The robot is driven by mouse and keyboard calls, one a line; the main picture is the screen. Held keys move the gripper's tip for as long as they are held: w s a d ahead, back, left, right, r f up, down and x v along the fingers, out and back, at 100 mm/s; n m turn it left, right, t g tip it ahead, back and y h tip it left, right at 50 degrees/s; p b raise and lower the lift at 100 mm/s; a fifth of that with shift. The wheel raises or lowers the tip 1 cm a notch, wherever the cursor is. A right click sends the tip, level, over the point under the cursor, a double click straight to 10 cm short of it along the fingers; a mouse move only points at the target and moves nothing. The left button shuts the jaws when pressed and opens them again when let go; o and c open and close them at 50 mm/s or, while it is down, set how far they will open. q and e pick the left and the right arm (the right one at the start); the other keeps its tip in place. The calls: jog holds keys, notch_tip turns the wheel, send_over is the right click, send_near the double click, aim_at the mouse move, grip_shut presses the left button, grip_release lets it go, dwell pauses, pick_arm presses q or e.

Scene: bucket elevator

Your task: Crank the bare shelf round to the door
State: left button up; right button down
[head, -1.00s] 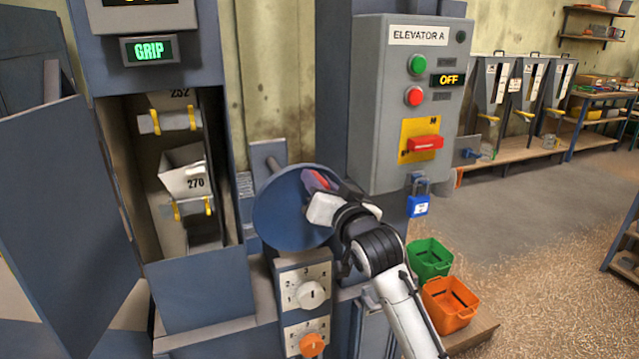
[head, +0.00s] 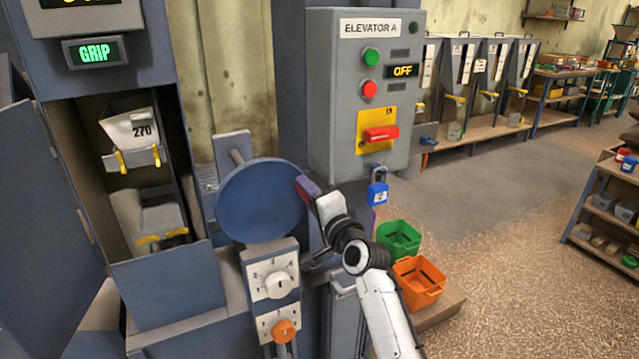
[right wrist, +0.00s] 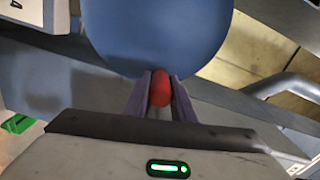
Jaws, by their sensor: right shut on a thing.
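The open elevator door (head: 55,190) shows a shaft at the left. A white bucket marked 270 (head: 132,128) sits on yellow clips in its upper part. Below it is a grey carrier (head: 162,218) with yellow clips; I cannot tell for certain whether it is bare. The blue crank wheel (head: 260,200) stands right of the shaft. My right gripper (head: 308,188) is at the wheel's right rim, shut on its red knob (right wrist: 160,88), seen between the fingers in the right wrist view. The wheel also shows there (right wrist: 158,35). My left gripper is not in view.
The grey control box (head: 365,90) reads OFF, with a red switch handle (head: 381,134) and a blue padlock (head: 378,190) below. A GRIP display (head: 95,52) is lit. A dial panel (head: 272,280) is under the wheel. Green (head: 398,238) and orange bins (head: 418,283) stand at right.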

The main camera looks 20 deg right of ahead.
jog(key=f+m, duration=0.2)
jog(key=m, duration=0.1)
jog(key=shift+d+f, duration=0.25)
jog(key=shift+f, duration=0.35)
jog(key=shift+f+b, duration=0.35)
jog(key=shift+f, duration=0.1)
jog(key=c, duration=1.6)
grip_release()
jog(key=shift+o, duration=0.4)
